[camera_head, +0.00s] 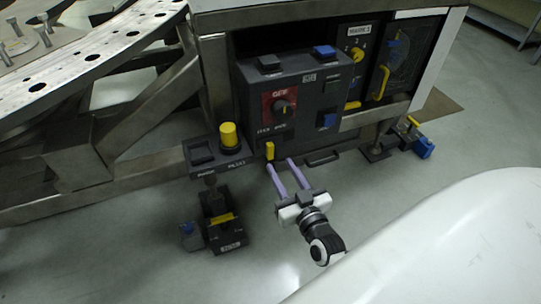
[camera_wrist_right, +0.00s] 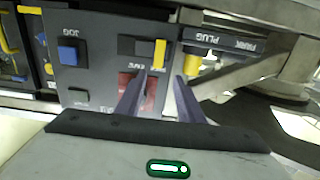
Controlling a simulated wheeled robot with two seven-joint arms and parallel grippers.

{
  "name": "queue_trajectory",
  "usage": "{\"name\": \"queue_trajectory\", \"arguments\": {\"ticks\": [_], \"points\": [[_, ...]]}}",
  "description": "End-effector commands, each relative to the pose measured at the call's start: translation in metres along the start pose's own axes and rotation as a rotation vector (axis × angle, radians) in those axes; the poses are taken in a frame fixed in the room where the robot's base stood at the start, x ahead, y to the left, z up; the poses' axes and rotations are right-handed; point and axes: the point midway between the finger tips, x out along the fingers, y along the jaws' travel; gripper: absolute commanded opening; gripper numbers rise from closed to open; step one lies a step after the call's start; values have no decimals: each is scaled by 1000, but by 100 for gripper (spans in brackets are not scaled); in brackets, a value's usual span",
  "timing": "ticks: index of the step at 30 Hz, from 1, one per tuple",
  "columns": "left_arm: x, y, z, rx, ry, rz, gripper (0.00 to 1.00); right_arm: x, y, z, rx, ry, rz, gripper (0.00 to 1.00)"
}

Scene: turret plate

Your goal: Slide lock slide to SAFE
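The lock slide is a small yellow tab (camera_head: 269,150) low on the left of the dark control box (camera_head: 250,85). In the right wrist view the tab (camera_wrist_right: 160,53) sits at the right end of a dark slot (camera_wrist_right: 133,46); the lettering beside it is too small to read surely. My right gripper (camera_head: 279,162) is open, its two lilac fingers pointing at the box just below the tab. In the wrist view its fingertips (camera_wrist_right: 160,76) are spread to either side of the tab's line, with no visible contact. My left gripper is not in view.
A red-backed knob (camera_head: 283,106) and a blue button (camera_head: 327,120) are on the same box. A yellow plug (camera_head: 229,135) stands on a bracket left of the tab. A dark handle (camera_head: 322,157) lies right of the fingers. A small dark bin (camera_head: 226,238) is on the floor.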

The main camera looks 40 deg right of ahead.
Motion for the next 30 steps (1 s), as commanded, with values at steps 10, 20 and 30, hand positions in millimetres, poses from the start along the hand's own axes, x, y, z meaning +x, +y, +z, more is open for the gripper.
{"name": "queue_trajectory", "arguments": {"ticks": [10, 20, 30], "points": [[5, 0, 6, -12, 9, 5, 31, 52, 4, -2, 1, 19, 14, 34], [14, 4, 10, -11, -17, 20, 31, 98, 5, -2, 0, 15, 13, 34], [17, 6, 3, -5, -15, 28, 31, 104, 5, -3, 0, 13, 12, 34]]}}
